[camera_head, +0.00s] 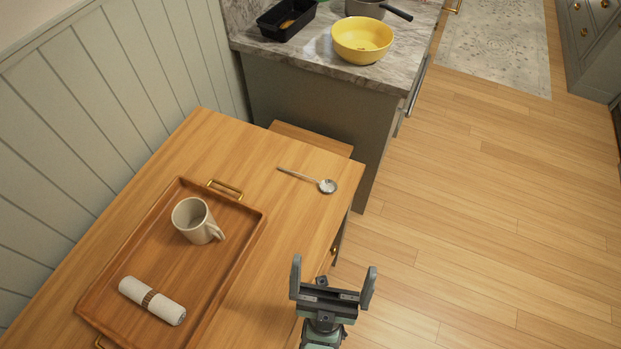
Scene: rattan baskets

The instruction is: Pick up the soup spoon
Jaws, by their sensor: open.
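The soup spoon (327,186) is silver and lies flat on the wooden table, near its far right corner. Its round bowl is at the right, and its thin handle runs to the upper left. My gripper (333,281) is in the lower middle of the view, by the table's right edge, nearer to the camera than the spoon. Its two fingers are apart with nothing between them. It is not touching the spoon.
A wooden tray (250,233) with brass handles holds a beige mug (197,220) and a rolled napkin (153,300), left of the spoon. Behind, a marble counter (300,60) bears a yellow bowl (362,40), a black pan (286,20) and a grey pot (366,8). The table around the spoon is clear.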

